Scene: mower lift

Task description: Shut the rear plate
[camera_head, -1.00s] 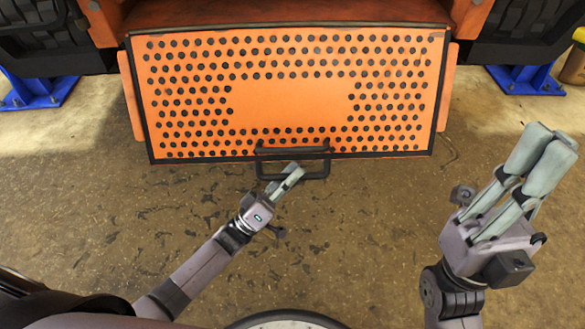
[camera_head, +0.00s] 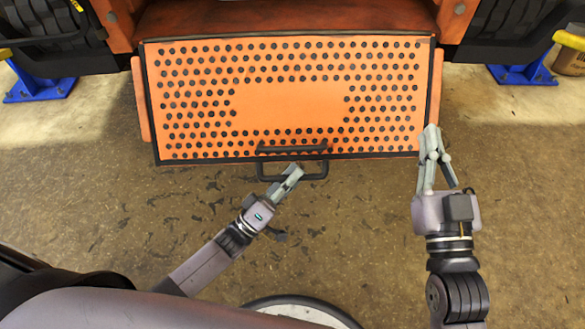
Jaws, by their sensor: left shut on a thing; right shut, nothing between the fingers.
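The rear plate (camera_head: 290,100) is an orange perforated panel with a black edge, tilted out at the back of the mower. A black handle (camera_head: 308,176) sits on its lower edge.
Blue stands (camera_head: 37,86) and (camera_head: 522,73) hold the machine's dark wheels on both sides. The brown speckled floor (camera_head: 345,235) in front of the plate is clear.

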